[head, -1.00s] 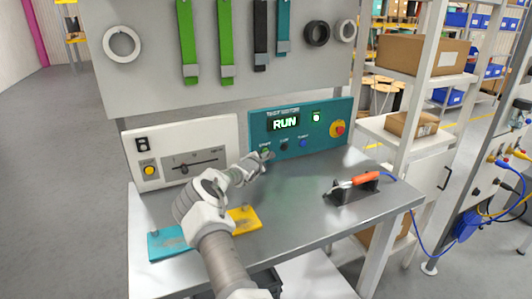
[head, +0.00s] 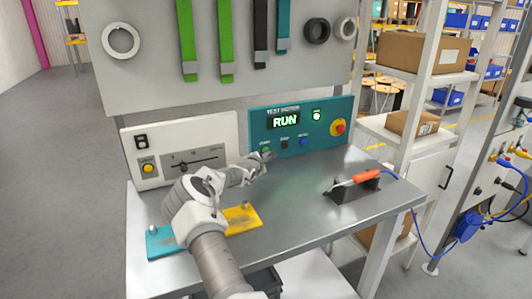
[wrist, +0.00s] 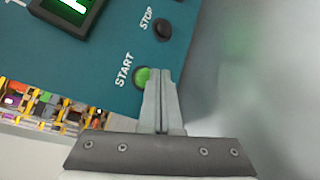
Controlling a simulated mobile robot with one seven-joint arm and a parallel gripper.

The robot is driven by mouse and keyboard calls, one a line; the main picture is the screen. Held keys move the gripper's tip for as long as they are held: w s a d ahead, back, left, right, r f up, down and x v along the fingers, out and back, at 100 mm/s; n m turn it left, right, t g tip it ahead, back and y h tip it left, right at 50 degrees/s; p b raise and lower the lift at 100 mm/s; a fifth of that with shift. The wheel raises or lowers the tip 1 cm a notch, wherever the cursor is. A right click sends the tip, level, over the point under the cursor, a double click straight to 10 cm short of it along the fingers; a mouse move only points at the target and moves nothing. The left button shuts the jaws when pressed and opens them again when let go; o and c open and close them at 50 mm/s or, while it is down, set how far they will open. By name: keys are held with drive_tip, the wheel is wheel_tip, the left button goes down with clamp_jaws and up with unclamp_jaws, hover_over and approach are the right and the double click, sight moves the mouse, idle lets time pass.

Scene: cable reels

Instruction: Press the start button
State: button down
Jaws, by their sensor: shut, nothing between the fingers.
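The teal test station panel (head: 335,112) stands at the back of the bench, its display (head: 284,121) lit with RUN. The green start button (wrist: 142,76) sits beside the word START in the wrist view. My gripper (wrist: 161,73) is shut and empty, its fingertips at the button's right edge and partly covering it. I cannot tell whether they touch it. In the head view my gripper (head: 263,159) is at the panel's lower left, by the start button. The black stop button (wrist: 163,29) is clear of the fingers.
A red emergency knob (head: 338,127) and a blue button (head: 303,142) are on the same panel. A white panel (head: 215,130) with a slider stands to the left. An orange-handled tool (head: 367,176) rests in a holder on the right. The bench's front right is clear.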

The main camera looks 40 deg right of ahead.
drive_tip(key=shift+s+a+b, duration=0.2)
drive_tip(key=shift+s+a, duration=0.05)
drive_tip(key=shift+s, duration=0.55)
drive_tip(key=shift+s+a+b, duration=0.25)
drive_tip(key=shift+s, duration=0.5)
drive_tip(key=shift+s+a+b, duration=0.2)
drive_tip(key=shift+s+a, duration=0.05)
drive_tip(key=shift+s, duration=0.55)
